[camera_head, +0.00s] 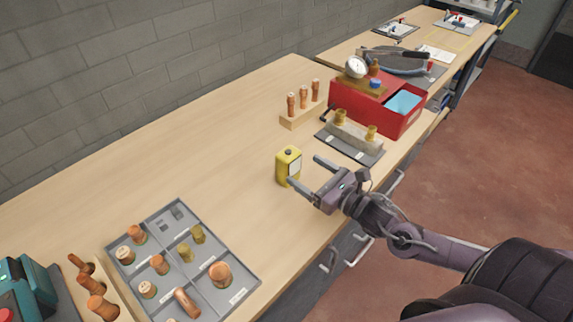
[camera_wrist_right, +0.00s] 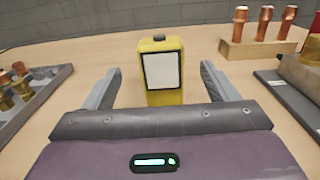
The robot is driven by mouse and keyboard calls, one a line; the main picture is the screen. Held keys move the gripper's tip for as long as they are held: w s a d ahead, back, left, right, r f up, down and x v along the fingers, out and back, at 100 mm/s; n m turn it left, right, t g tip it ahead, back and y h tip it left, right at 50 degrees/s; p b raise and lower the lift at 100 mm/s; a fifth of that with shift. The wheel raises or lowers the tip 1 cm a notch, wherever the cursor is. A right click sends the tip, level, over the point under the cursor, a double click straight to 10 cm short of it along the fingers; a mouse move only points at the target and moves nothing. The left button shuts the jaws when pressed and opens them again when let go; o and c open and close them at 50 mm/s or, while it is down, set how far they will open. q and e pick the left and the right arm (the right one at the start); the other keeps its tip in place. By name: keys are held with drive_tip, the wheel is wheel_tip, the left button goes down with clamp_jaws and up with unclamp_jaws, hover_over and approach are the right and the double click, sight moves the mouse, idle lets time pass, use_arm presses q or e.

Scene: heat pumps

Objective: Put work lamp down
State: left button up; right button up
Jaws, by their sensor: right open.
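The work lamp (camera_head: 288,166) is a small yellow box with a pale front panel and a dark knob on top. It stands upright on the wooden bench, and it also shows in the right wrist view (camera_wrist_right: 162,72). My right gripper (camera_head: 305,173) is open, with its fingers pointing at the lamp. In the right wrist view the lamp stands ahead between the two spread fingers (camera_wrist_right: 161,88), with gaps on both sides. My left gripper is not in view.
A grey sorting tray (camera_head: 238,258) with copper and brass fittings lies at the front left. A wooden block (camera_head: 302,116) with copper pieces, a grey mat with a valve block (camera_head: 354,137) and a red toolbox (camera_head: 408,122) stand beyond the lamp. The bench (camera_head: 190,150) left of the lamp is clear.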

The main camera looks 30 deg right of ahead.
sight(295, 163)
drive_tip(key=shift+w, duration=0.15)
drive_tip(key=shift+w+a, duration=0.1)
drive_tip(key=shift+w, duration=0.2)
drive_tip(key=p+x, duration=0.1)
drive_tip(key=x, duration=0.3)
drive_tip(key=shift+w+a+f, duration=0.1)
drive_tip(key=shift+w+a, duration=0.05)
drive_tip(key=shift+w, duration=0.2)
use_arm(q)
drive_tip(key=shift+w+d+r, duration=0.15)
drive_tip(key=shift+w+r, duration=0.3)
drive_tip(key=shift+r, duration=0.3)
use_arm(e)
drive_tip(key=c, duration=1.1)
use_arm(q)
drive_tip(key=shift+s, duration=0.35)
use_arm(e)
drive_tip(key=shift+c, duration=1)
